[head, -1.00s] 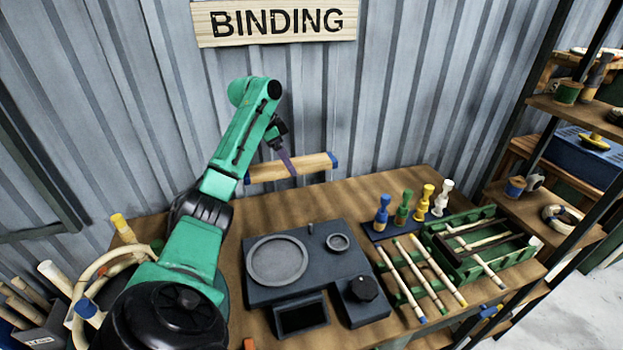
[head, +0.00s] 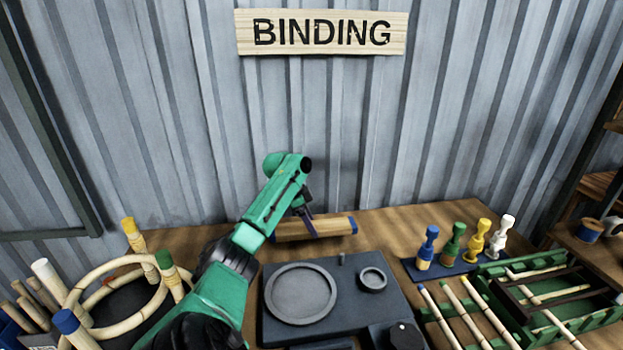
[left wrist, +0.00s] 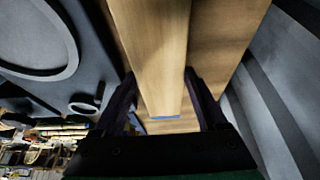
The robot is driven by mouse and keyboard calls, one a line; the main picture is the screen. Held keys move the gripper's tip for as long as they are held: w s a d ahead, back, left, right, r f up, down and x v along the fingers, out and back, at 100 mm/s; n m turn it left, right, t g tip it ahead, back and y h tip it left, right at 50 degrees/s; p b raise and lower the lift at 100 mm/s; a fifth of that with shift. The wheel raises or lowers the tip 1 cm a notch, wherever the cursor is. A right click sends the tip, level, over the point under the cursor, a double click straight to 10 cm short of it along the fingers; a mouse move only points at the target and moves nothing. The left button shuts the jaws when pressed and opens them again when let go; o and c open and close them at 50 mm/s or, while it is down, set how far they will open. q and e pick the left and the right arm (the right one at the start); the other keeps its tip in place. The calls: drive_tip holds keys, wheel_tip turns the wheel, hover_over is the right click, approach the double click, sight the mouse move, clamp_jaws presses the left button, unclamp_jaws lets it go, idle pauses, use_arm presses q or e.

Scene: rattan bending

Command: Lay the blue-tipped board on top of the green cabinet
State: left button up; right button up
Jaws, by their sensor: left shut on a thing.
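I cannot make out a green cabinet in the current views. My right gripper is not in view.
The bench (head: 395,219) holds a dark device (head: 345,310) with a round plate, several coloured pegs (head: 455,240), and a green rack (head: 545,290) with sticks. Rattan rings (head: 85,300) and sticks stand at left. A corrugated wall (head: 430,130) rises behind; shelves (head: 590,240) stand at right.

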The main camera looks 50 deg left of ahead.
sight(311, 247)
use_arm(q)
wheel_tip(311, 247, down, 5)
drive_tip(key=shift+d+f, duration=0.1)
drive_tip(key=shift+f, duration=0.25)
